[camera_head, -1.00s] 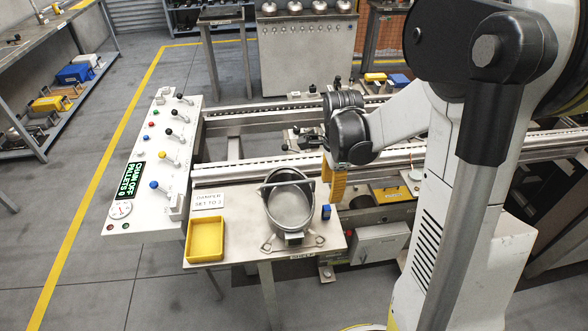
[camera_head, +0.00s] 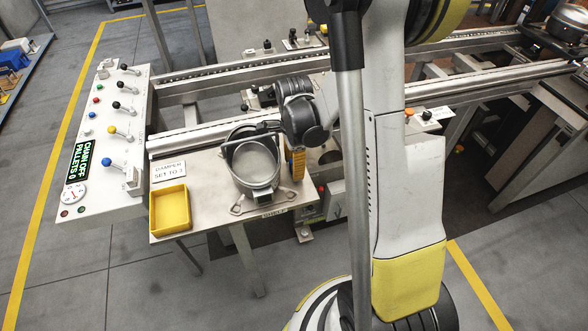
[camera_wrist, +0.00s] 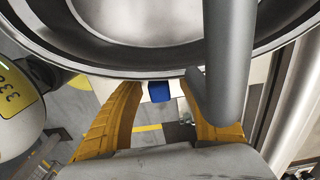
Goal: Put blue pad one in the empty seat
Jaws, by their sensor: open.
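My gripper (camera_wrist: 160,83) is open, fingers spread. It hangs at the right side of a round metal pot (camera_head: 254,168), whose rim (camera_wrist: 135,70) fills the top of the wrist view. I cannot make out an empty seat.
The pot's grey bar handle (camera_wrist: 229,70) crosses close before the right finger. The shelf (camera_head: 208,172) also holds a yellow tray (camera_head: 171,209) and a damper sign (camera_head: 168,170). A lever panel (camera_head: 100,145) stands left; conveyor rails (camera_head: 200,137) run behind.

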